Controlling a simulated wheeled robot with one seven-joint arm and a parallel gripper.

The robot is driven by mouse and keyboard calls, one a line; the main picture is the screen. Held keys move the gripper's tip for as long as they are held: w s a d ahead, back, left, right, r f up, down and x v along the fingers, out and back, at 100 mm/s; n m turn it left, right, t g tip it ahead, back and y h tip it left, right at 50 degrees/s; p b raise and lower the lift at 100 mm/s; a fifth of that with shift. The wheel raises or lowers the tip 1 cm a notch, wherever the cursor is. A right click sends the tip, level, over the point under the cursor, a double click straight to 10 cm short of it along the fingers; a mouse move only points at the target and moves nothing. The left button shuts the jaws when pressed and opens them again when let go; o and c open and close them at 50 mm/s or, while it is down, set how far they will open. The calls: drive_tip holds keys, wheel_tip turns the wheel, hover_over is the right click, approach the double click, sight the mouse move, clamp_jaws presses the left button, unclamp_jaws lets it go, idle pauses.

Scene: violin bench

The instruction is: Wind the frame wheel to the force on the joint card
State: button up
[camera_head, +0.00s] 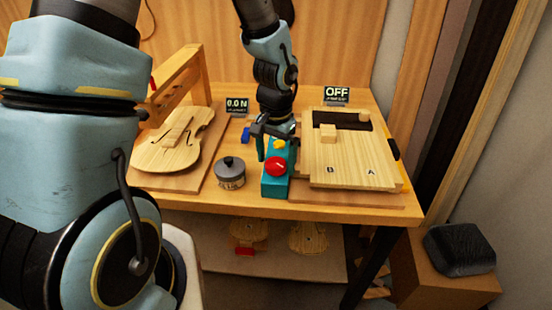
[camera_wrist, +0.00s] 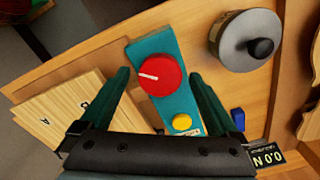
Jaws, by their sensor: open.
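A wooden frame (camera_head: 180,85) stands at the left over the pale violin body (camera_head: 172,142). A small red part (camera_head: 152,86) shows at its left side, partly hidden by my arm, and I cannot tell if it is the wheel. A small black display (camera_head: 237,105) reads 0.0 N; it also shows in the wrist view (camera_wrist: 265,158). I cannot make out a joint card. My gripper (camera_head: 274,135) is open and empty above a teal box (camera_head: 272,186). In the wrist view its fingers (camera_wrist: 160,78) appear either side of the box's red knob (camera_wrist: 155,75), which has a white mark.
The teal box has a yellow button (camera_wrist: 182,122). A grey lidded pot (camera_head: 230,172) stands left of the box. A wooden board (camera_head: 345,172) marked A and B lies right, below a display (camera_head: 337,94) reading OFF. A small blue block (camera_head: 246,135) is behind the pot.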

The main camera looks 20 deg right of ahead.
wheel_tip(320, 180, up, 11)
drive_tip(key=b, duration=0.1)
drive_tip(key=shift+b, duration=0.3)
drive_tip(key=shift+a+f, duration=0.1)
drive_tip(key=shift+f, duration=0.05)
idle(1.1)
drive_tip(key=w+a+n+t, duration=0.1)
drive_tip(key=a+n, duration=0.8)
drive_tip(key=a, duration=1.6)
drive_tip(key=shift+w+f+t, duration=0.25)
drive_tip(key=shift+f+t, duration=0.05)
drive_tip(key=shift+f, duration=0.15)
drive_tip(key=shift+w, duration=0.1)
drive_tip(key=m+g+b, duration=0.2)
drive_tip(key=m+b, duration=0.7)
drive_tip(key=b, duration=0.1)
approach(276, 163)
wheel_tip(276, 163, down, 9)
drive_tip(key=shift+r+p, duration=0.1)
drive_tip(key=shift+p, duration=0.4)
